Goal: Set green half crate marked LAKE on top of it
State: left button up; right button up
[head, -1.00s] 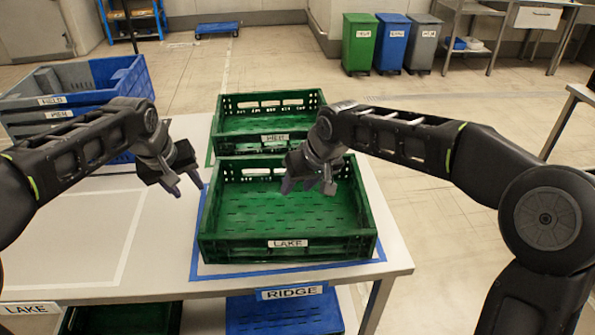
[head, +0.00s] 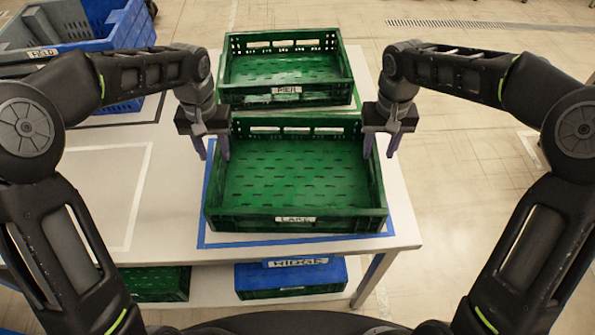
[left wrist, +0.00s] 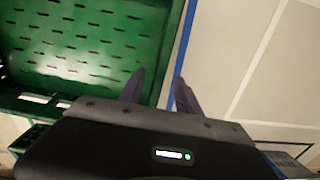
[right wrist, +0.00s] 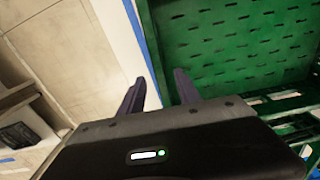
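The green half crate marked LAKE (head: 295,219) sits empty and upright on the table, inside a blue taped outline. My left gripper (head: 214,153) is open at its left side wall, near the back corner. The left wrist view shows one finger over the inside and one outside, with the wall (left wrist: 168,58) between them. My right gripper (head: 380,151) is open in the same way at the right side wall. The right wrist view shows that wall (right wrist: 153,45) between the fingers. A second green crate (head: 286,98) stands just behind; its label is too blurred to read surely.
Blue crates (head: 112,32) stand at the back left. A white taped outline (head: 133,205) on the left of the table (head: 170,190) is bare.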

aim_at(374, 167)
pick_arm(q)
jog(key=shift+f, duration=3.8)
pick_arm(e)
jog(key=shift+f, duration=3.85)
pick_arm(q)
jog(key=shift+c, duration=0.2)
pick_arm(e)
jog(key=shift+c, duration=0.2)
pick_arm(q)
grip_shut()
pick_arm(e)
grip_shut()
jog(key=shift+r, duration=0.1)
